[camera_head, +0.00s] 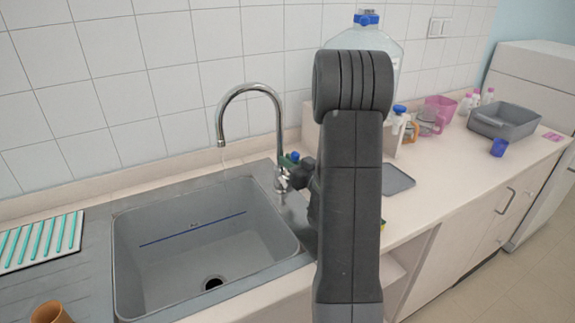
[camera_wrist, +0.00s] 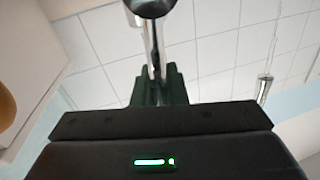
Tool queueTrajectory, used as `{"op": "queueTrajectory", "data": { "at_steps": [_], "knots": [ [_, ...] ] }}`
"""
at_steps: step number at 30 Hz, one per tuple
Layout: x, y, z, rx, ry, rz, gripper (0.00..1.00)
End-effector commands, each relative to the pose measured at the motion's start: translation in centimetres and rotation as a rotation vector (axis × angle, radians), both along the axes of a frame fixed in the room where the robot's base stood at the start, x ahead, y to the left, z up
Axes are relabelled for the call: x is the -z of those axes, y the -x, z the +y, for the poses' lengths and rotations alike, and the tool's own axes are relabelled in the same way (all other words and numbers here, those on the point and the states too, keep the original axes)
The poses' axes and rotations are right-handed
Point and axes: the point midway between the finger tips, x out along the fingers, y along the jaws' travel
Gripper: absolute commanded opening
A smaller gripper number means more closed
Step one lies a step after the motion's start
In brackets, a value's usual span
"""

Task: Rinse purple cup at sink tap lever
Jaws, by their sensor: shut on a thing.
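The chrome tap (camera_head: 250,88) arches over the grey sink (camera_head: 205,240). A faint thin streak, perhaps water, shows below its spout. My gripper (camera_head: 290,172) is at the tap's base, beside the sink's back right corner, shut on the tap lever (camera_head: 282,183). In the wrist view my gripper's dark fingers (camera_wrist: 158,85) close around a narrow metal piece, with rounded chrome (camera_wrist: 150,8) above. My arm hides part of this area. A small blue-purple cup (camera_head: 499,147) stands far off on the right counter, apart from my gripper. The sink basin looks empty, with a dark drain.
A rack with teal bars (camera_head: 42,240) lies left of the sink. A brown cup (camera_head: 50,313) is at the lower left. A large clear bottle (camera_head: 385,45) stands behind my arm. A grey tub (camera_head: 503,121) and a pink container (camera_head: 441,108) stand at the right.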

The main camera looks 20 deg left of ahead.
Motion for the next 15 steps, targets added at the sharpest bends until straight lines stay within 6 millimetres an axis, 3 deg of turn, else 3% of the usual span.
{"op": "queueTrajectory", "data": {
  "at_steps": [6, 7, 10, 15],
  "knots": [
    [0.03, 0.02, 0.00, 0.000, 0.002, 0.001, 0.00],
    [0.03, 0.02, 0.00, 0.000, 0.002, 0.001, 0.16],
    [0.02, 0.02, 0.00, 0.000, 0.002, 0.001, 0.34],
    [0.01, 0.01, 0.00, 0.000, 0.001, 0.000, 0.34]
  ]
}}
